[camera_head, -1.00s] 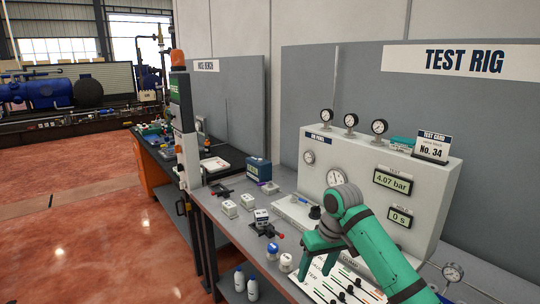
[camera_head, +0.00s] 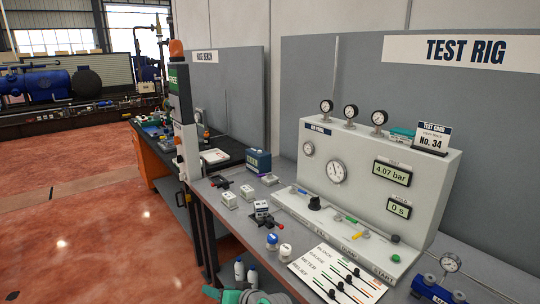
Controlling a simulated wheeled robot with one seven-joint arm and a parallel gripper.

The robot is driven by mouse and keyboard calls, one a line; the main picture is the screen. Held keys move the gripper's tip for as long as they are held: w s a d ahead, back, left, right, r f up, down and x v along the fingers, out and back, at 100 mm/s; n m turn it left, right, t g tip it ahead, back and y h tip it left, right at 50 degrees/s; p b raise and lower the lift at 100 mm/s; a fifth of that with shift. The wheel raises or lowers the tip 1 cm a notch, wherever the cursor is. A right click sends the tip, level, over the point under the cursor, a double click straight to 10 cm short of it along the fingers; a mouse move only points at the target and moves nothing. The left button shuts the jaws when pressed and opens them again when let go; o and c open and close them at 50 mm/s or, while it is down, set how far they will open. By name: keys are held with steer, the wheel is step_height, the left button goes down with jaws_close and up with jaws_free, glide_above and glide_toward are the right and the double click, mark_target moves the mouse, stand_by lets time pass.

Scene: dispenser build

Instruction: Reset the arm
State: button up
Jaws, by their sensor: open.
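My arm is low at the bottom edge of the head view, where a green and grey piece of it shows. My gripper (camera_head: 212,292) is at its left end, mostly cut off by the frame edge. Its jaws are open, and nothing is seen held in them. It is in front of the bench, clear of the bench top and of the test rig panel (camera_head: 437,172).
The bench holds a valve block (camera_head: 262,209), two white boxes (camera_head: 230,199), a blue-capped jar (camera_head: 272,240), a white jar (camera_head: 285,252) and a printed card with sliders (camera_head: 338,275). White bottles (camera_head: 252,279) stand on the lower shelf.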

steer(key=s+d+f+m+t+h, duration=0.15)
steer(key=s+f, duration=0.25)
steer(key=s, duration=0.4)
steer(key=s+d+f+m+t+h, duration=0.1)
steer(key=s+f+m+t+h, duration=0.25)
steer(key=s, duration=0.55)
steer(key=s+d+f+m+t+h, duration=0.1)
steer(key=s+f+m, duration=0.1)
steer(key=s+f, duration=0.45)
steer(key=s+d+r+n+h, duration=0.1)
steer(key=s+d+r, duration=0.2)
steer(key=s, duration=0.5)
steer(key=s+d+r+n+h, duration=0.1)
steer(key=s+d+r+n, duration=0.1)
steer(key=s+d, duration=0.3)
steer(key=s+d+r+n+t+h, duration=0.1)
steer(key=s+d+r, duration=0.3)
steer(key=s, duration=0.9)
steer(key=shift+r+n, duration=0.25)
steer(key=shift+n, duration=0.05)
steer(key=shift+s+d, duration=0.1)
stand_by(2.6)
